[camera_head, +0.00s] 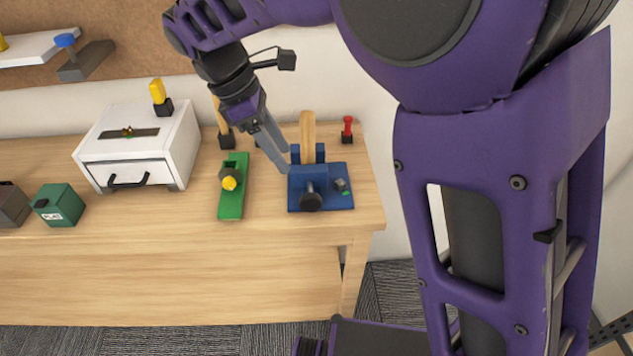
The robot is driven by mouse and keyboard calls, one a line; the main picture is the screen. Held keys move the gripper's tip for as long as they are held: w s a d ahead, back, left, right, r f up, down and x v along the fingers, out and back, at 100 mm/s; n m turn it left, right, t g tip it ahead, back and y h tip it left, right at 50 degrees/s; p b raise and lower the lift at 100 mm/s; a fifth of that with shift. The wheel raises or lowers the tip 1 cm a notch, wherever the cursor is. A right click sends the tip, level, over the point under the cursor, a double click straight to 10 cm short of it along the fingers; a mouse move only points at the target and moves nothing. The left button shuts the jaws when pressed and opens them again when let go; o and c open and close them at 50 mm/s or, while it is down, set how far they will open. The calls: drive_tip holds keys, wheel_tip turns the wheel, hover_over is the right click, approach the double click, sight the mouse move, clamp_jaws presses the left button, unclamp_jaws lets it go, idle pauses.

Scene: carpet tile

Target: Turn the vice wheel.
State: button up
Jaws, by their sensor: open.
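A blue vice (332,199) stands at the right end of the wooden workbench, with a piece of wood (307,130) upright in its jaws. Its dark wheel (311,201) faces the front of the bench. My gripper (279,162) points down and to the right, just behind and left of the vice, its fingertips close to the vice's left side. The grey fingers look near each other with a narrow gap, and I see nothing between them. I cannot tell whether a fingertip touches the vice.
A red-handled tool (347,130) stands behind right. A white drawer box (138,148), a green box (59,206) and a dark box (12,204) stand left. The bench front (270,228) before the vice is clear.

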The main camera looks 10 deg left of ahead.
sight(310, 195)
drive_tip(key=b+x, duration=0.2)
drive_tip(key=x, duration=1.1)
drive_tip(key=shift+w+d+f, duration=0.1)
drive_tip(key=shift+d+f, duration=0.1)
drive_tip(key=shift+c, duration=0.3)
clamp_jaws()
